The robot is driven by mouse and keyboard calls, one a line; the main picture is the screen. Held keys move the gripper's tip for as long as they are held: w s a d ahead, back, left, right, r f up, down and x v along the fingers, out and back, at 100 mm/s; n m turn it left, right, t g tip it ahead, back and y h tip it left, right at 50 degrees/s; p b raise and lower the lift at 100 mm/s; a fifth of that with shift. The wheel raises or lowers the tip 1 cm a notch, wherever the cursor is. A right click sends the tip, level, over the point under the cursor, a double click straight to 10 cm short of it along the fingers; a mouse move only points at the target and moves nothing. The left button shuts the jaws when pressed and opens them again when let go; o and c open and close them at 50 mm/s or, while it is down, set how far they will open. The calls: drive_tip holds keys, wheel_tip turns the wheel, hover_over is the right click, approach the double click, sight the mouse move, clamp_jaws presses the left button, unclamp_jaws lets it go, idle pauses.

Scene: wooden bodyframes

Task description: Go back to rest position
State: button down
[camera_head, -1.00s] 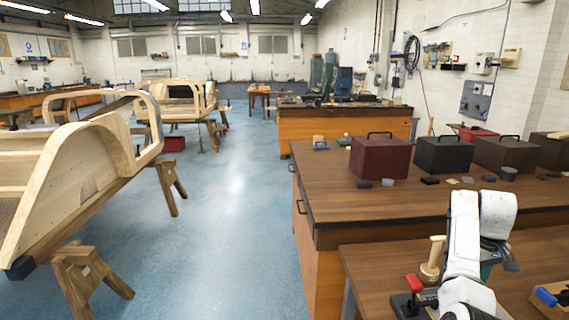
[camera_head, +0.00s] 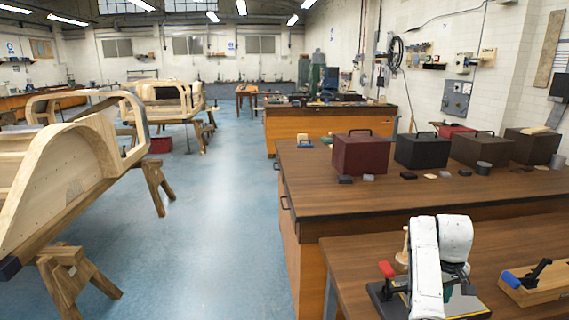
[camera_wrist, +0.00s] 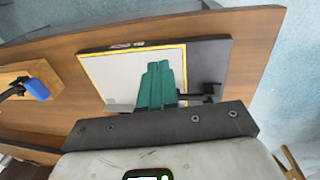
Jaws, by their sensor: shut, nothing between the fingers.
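My white arm (camera_head: 425,270) is folded up over the near bench at the lower right in the head view. My gripper (camera_wrist: 158,68) shows in the wrist view as green fingers pressed together with nothing between them. It points down over a dark plate (camera_wrist: 208,70) that bears a pale sheet with a yellow edge (camera_wrist: 110,70). The gap between fingertips and plate is hard to judge. In the head view the gripper is mostly hidden behind my arm.
The near bench (camera_head: 350,260) also holds a wooden fixture with a blue-handled clamp (camera_head: 545,285) and a red-knobbed clamp (camera_head: 387,270). Toolboxes, including a red one (camera_head: 360,155), stand on the bench behind. The blue floor (camera_head: 220,230) is clear between benches and wooden bodyframes (camera_head: 70,170).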

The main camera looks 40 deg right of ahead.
drive_tip(key=a+f+n, duration=0.1)
drive_tip(key=a+f, duration=0.3)
drive_tip(key=a, duration=0.4)
drive_tip(key=a+f+n+t, duration=0.1)
drive_tip(key=a+f, duration=0.2)
drive_tip(key=a, duration=0.4)
drive_tip(key=a+f+n, duration=0.1)
drive_tip(key=a+f, duration=0.3)
drive_tip(key=a, duration=0.4)
drive_tip(key=s+a+n, duration=0.1)
drive_tip(key=s+a, duration=0.4)
drive_tip(key=a, duration=0.4)
drive_tip(key=s+a+n+y, duration=0.1)
drive_tip(key=s+a, duration=0.5)
drive_tip(key=a, duration=0.3)
drive_tip(key=shift+r+t+b, duration=0.3)
drive_tip(key=shift+t, duration=0.1)
drive_tip(key=shift+s, duration=0.1)
